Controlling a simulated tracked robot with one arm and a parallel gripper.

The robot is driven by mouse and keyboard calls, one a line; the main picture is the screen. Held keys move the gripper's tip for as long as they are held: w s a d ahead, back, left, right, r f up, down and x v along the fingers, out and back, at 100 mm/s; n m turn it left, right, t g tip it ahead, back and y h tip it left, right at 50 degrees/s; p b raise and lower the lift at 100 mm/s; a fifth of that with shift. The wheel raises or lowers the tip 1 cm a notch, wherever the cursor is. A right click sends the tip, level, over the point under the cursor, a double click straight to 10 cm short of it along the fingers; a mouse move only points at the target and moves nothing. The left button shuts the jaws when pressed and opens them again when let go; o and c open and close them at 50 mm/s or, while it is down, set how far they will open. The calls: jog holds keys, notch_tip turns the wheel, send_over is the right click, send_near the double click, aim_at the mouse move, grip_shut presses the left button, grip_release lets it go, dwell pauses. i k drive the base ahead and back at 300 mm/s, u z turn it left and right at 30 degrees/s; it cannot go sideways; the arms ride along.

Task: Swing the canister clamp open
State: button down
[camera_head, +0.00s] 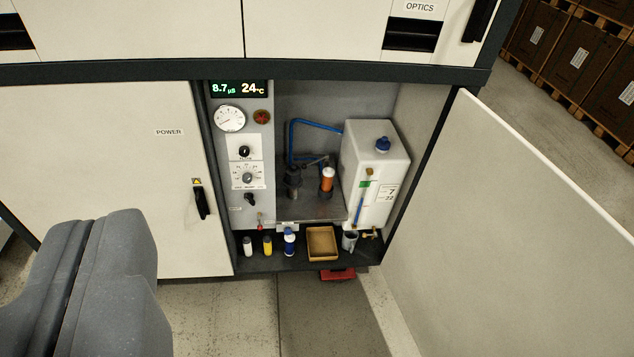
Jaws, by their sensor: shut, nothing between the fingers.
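Inside the open cabinet bay, a small dark upright cylinder (293,182) stands beside an orange cartridge with a white band (327,179). A dark bar or lever (314,161) shows just above and between them. These parts are small, and I cannot tell which is the canister clamp or whether it is closed. My gripper (92,240) is large in the lower left foreground, its two grey fingers shut together and empty. It is well in front of the bay and to its left, touching nothing there.
A white tank (376,175) with a blue cap fills the bay's right side. A gauge panel (243,165) is on the left. Small bottles (267,246) and a tan tray (322,244) line the front ledge. An open door (530,220) stands at right.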

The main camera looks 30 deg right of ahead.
aim_at(304, 165)
jog(key=z, duration=0.25)
jog(key=i, duration=1.2)
jog(key=u, duration=0.3)
